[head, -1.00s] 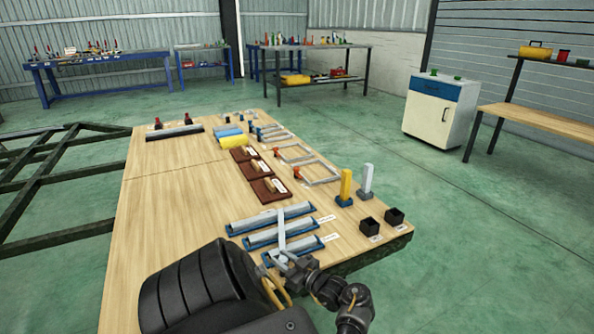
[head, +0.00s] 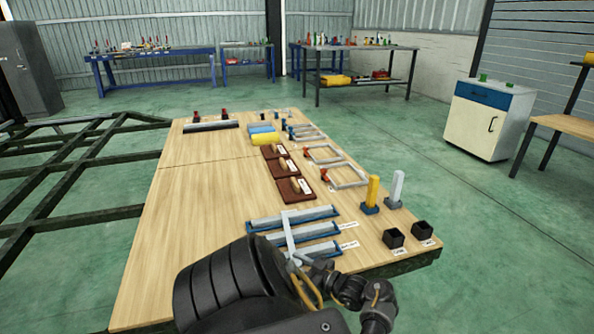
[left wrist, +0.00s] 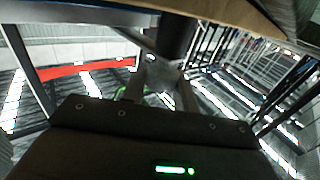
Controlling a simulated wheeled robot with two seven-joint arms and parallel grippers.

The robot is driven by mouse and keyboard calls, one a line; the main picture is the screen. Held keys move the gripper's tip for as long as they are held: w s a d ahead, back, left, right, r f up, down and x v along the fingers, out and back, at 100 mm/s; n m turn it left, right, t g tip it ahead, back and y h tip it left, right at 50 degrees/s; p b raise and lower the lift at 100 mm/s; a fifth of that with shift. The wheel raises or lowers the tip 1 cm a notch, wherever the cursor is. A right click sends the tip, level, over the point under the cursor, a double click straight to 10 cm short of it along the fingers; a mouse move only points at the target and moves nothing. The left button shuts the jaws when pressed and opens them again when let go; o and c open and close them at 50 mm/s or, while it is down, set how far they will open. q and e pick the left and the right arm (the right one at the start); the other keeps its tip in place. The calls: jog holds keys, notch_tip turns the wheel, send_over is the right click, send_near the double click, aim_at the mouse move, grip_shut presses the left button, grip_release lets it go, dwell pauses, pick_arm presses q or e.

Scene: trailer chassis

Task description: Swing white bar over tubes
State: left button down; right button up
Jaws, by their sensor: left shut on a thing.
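The slim white bar (head: 289,236) crosses the grey tubes at the table's near end in the head view. The tubes lie in blue holders. My left gripper (head: 298,261) is at the bar's near end, shut on it; my dark arm partly hides the fingers. The left wrist view shows the gripper (left wrist: 155,88) dimly, its grasp unclear. My right gripper is not in view.
A yellow post (head: 373,191) and a grey-white post (head: 396,187) stand right of the tubes, with black boxes (head: 393,238) nearer. Brown boards (head: 294,189) lie beyond. The wooden table's left half (head: 190,220) is bare. A dark frame (head: 70,180) stands left.

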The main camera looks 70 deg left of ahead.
pick_arm(q)
jog(key=c, duration=1.1)
grip_release()
jog(key=shift+s, duration=0.1)
jog(key=v, duration=1.1)
jog(key=shift+b, duration=0.35)
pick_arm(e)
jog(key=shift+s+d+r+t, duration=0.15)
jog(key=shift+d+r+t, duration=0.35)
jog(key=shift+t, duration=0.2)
pick_arm(q)
jog(key=shift+a, duration=0.1)
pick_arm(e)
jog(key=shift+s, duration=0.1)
